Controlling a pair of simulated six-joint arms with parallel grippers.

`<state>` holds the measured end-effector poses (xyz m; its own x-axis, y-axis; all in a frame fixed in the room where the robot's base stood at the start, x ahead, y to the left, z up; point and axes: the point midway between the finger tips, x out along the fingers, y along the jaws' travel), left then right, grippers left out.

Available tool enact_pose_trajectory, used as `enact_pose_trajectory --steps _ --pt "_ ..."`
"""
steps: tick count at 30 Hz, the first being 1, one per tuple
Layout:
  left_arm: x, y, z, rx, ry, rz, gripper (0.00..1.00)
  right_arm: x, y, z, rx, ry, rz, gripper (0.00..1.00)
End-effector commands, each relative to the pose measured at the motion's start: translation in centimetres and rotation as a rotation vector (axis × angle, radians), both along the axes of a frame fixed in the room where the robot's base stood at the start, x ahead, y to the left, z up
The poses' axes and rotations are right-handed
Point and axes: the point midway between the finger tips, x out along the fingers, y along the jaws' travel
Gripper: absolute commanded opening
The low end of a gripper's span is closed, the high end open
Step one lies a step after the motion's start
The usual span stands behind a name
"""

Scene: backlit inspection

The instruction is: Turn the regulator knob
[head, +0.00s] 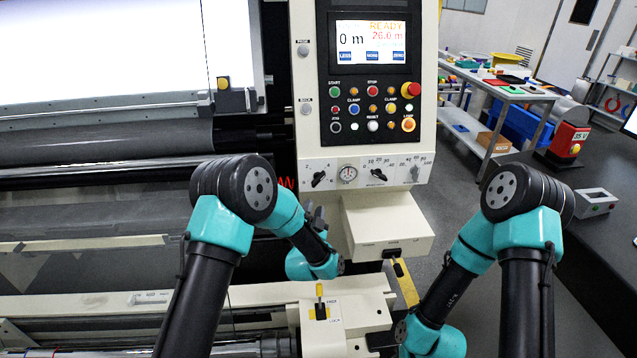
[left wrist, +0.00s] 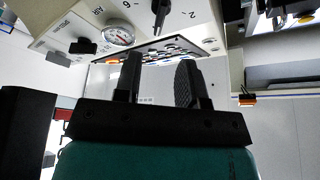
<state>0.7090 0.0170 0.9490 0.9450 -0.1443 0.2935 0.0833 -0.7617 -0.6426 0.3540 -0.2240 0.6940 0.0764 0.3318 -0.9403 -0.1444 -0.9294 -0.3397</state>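Black pointer knobs sit on the light strip under the control panel: the left knob (head: 318,179) beside a round gauge (head: 347,173), a middle knob (head: 378,176) and a right knob (head: 414,173). I cannot read which is labelled the regulator. My left gripper (head: 316,217) is just below the left knob and gauge, fingers pointing up, apart from them. The left wrist view shows the gripper (left wrist: 158,82) with fingers apart and nothing between them. Ahead of it are a knob (left wrist: 160,14) and the gauge (left wrist: 118,36). My right gripper does not show; its wrist is low at right.
The panel with screen (head: 371,47) and buttons rises above the strip. A cream box (head: 388,225) juts out below it, close to the left gripper's right. A yellow lever (head: 405,285) hangs under the box. A cart (head: 500,95) stands at the back right.

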Motion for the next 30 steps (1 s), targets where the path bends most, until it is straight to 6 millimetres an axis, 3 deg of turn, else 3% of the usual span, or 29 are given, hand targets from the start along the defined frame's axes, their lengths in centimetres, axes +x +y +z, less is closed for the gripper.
enact_pose_trajectory --steps 18,30 --pt "9.3 -1.4 2.8 -0.001 -0.001 0.001 0.37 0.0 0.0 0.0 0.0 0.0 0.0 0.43" --pt "10.3 -1.6 3.2 0.0 0.001 0.0 0.37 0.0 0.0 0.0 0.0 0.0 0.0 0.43"
